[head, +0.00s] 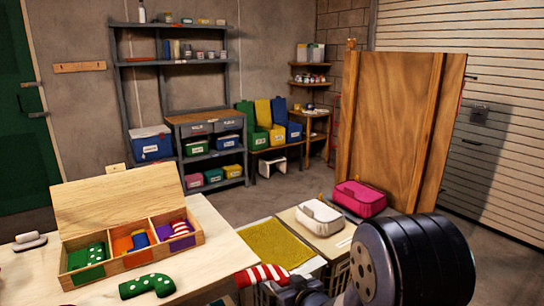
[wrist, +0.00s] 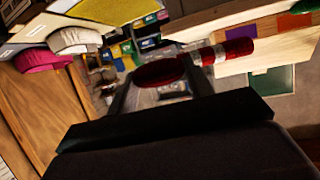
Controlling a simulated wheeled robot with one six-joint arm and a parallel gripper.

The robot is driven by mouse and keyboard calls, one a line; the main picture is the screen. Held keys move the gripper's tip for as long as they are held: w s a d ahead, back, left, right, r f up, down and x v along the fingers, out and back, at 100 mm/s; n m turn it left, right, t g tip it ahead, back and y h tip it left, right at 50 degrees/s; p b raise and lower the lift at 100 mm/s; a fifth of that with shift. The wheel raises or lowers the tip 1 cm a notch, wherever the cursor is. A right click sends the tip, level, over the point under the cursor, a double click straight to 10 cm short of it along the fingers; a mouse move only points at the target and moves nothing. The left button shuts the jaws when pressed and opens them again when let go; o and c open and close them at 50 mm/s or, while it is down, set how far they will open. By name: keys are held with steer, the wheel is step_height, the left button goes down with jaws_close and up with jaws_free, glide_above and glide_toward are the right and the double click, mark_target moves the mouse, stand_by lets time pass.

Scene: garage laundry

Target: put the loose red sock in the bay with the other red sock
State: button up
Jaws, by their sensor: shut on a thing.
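My gripper (head: 290,285) is shut on the loose red sock (head: 262,273), which has white stripes. It holds the sock at the table's right front edge. In the wrist view the sock (wrist: 228,50) lies across my gripper (wrist: 158,85), sticking out to the right. An open wooden box (head: 135,262) with three bays stands left of it on the table. The right bay holds the other red sock (head: 179,227), striped white, with purple showing beside it. The left bay holds a green dotted sock (head: 96,253). The middle bay shows orange and blue items (head: 130,241).
A loose green dotted sock (head: 147,286) lies on the table (head: 215,240) in front of the box. A white-handled thing (head: 28,242) lies left of the box. Right of the table are a yellow cloth (head: 277,245), a white bag (head: 320,217) and a pink bag (head: 359,198).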

steer(key=s+d+f+m+t+h+p, duration=0.1)
steer(key=s+d+f+m+h, duration=0.15)
steer(key=d, duration=0.35)
steer(key=s+d+f+m+h+p, duration=0.1)
steer(key=s+d+f+m+h, duration=0.15)
steer(key=d, duration=0.25)
steer(key=s+f, duration=0.4)
steer(key=f, duration=0.2)
steer(key=shift+d, duration=0.2)
